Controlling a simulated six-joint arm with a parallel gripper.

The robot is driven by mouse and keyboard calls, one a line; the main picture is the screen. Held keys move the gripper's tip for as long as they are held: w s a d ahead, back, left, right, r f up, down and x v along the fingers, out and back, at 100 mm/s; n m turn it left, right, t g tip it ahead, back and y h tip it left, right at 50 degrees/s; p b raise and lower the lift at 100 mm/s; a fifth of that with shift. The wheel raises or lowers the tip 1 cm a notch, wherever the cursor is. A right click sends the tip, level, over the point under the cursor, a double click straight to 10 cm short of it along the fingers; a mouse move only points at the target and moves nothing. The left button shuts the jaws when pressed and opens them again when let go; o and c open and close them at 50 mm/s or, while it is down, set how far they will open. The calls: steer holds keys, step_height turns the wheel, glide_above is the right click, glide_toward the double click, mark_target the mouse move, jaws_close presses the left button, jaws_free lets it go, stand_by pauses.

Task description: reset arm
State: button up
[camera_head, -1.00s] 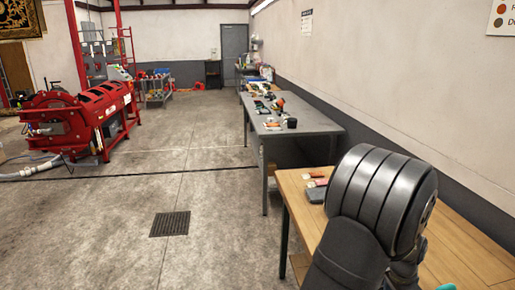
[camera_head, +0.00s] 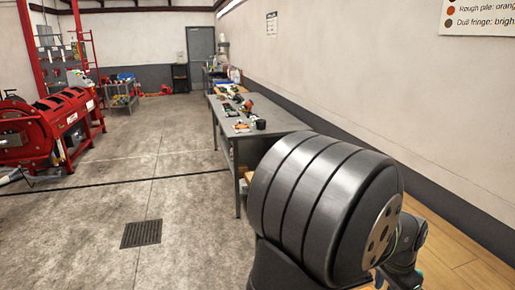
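A large dark grey ribbed joint of my arm (camera_head: 315,210) fills the lower right of the head view. A smaller grey part of my arm (camera_head: 405,255) with a teal edge shows behind it at the right. I cannot make out my gripper's fingers, so what they hold is hidden. My arm covers much of the wooden table (camera_head: 465,255) at the lower right.
A long grey workbench (camera_head: 275,125) with several tools stands along the right wall. A red machine (camera_head: 50,130) is at the left. The concrete floor between is clear, with a drain grate (camera_head: 141,234). A sign (camera_head: 487,18) hangs on the wall.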

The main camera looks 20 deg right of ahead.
steer(key=w+a+n, duration=0.3)
steer(key=w+a, duration=0.3)
steer(key=w, duration=0.4)
steer(key=w+a+n, duration=0.2)
steer(key=w+a, duration=0.3)
steer(key=w, duration=0.4)
steer(key=w+a+n, duration=0.2)
steer(key=w+a, duration=0.4)
steer(key=a, duration=0.3)
steer(key=w+a+f+n+t, duration=0.1)
steer(key=w+a+n, duration=0.2)
steer(key=w+a, duration=0.3)
steer(key=a, duration=0.2)
steer(key=shift+w+a+f+y, duration=0.25)
steer(key=shift+w+a+y, duration=0.05)
steer(key=shift+w+a, duration=0.1)
